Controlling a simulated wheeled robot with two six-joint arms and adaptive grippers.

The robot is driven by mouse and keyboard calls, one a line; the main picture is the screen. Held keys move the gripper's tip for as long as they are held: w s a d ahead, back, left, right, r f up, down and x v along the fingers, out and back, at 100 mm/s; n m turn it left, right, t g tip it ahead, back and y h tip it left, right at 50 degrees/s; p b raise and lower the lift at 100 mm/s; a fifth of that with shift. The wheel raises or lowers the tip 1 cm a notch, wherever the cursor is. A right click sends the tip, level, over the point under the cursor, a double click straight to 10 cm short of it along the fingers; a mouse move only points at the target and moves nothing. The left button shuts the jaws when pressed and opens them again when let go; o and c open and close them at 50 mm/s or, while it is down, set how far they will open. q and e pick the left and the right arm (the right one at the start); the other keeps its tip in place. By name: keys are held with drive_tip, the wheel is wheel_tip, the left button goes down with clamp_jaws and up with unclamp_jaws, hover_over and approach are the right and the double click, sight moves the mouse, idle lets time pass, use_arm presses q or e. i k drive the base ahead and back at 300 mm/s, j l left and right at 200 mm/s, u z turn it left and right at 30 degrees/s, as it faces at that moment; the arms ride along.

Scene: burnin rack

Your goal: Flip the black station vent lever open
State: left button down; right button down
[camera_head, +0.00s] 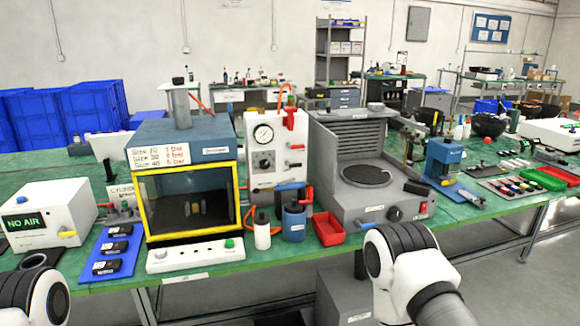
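I cannot pick out the black station vent lever with certainty. A small black upright piece (109,170) stands behind the label reading CYLINDER, left of the yellow-framed chamber, and may be a lever; its position is too small to read. The white gauge panel (262,137) carries a round dial, a black knob and red handles on its right side. Neither gripper shows; only white and black links of my arms appear at the lower left and lower middle.
The yellow-framed chamber (188,201) stands left of the gauge panel. A grey machine (352,150) stands right of it. A white bottle (262,234), a blue container (294,222) and a red tray (328,229) crowd the green table's front edge. A blue mat (99,268) holds black parts.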

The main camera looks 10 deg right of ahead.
sight(288, 162)
drive_tip(key=i+j, duration=0.7)
drive_tip(key=i, duration=0.25)
drive_tip(key=z, duration=0.05)
